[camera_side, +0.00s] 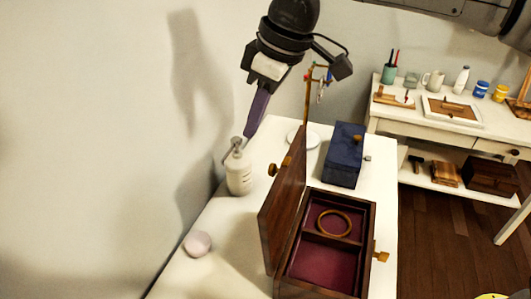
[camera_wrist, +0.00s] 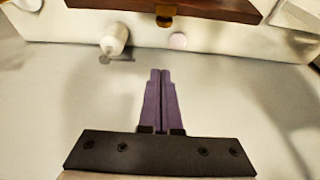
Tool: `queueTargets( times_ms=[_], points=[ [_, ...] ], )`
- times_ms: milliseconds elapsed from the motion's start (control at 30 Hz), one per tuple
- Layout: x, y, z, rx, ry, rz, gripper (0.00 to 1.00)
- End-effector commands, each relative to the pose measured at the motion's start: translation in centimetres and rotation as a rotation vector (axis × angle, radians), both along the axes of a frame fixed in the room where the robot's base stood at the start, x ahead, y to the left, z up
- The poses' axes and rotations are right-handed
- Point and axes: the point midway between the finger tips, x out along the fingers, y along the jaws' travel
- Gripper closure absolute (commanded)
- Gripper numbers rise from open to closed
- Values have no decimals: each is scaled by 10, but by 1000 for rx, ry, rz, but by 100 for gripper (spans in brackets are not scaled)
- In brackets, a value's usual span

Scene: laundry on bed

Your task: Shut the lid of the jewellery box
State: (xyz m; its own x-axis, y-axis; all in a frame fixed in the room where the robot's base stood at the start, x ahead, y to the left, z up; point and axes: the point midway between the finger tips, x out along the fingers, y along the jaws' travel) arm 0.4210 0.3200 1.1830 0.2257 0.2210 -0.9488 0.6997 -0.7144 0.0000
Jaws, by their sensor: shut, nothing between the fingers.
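The wooden jewellery box (camera_side: 372,240) stands on the white table in the side view, with its red-lined compartments showing. Its lid (camera_side: 287,205) stands open, roughly upright, on the left side of the box. A gold ring-shaped bangle (camera_side: 334,223) lies in the upper compartment. My gripper (camera_side: 248,134) is shut and empty, above and behind the lid on its left side, near the pump bottle and apart from the lid. In the wrist view the purple fingers (camera_wrist: 160,72) are together, and the lid's brown edge (camera_wrist: 215,10) with a brass knob (camera_wrist: 165,12) shows at the top.
A white pump bottle (camera_side: 239,170) stands close below my gripper. A pink round object (camera_side: 197,243) lies at the table's left edge. A dark blue box (camera_side: 343,155), a white dish (camera_side: 302,139) and a jewellery stand (camera_side: 307,105) are behind the jewellery box. The wall is close on the left.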

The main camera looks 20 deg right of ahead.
Motion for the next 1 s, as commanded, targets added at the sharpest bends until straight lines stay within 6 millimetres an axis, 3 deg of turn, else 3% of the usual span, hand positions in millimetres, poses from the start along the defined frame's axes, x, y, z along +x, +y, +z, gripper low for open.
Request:
queueTargets(
  times_ms=[333,600,1000],
  points=[
    [15,15,-68,-2,4,0,100],
    [-7,-7,-64,0,-1,0,100],
    [-13,-14,-64,0,0,-1,100]
  ],
)
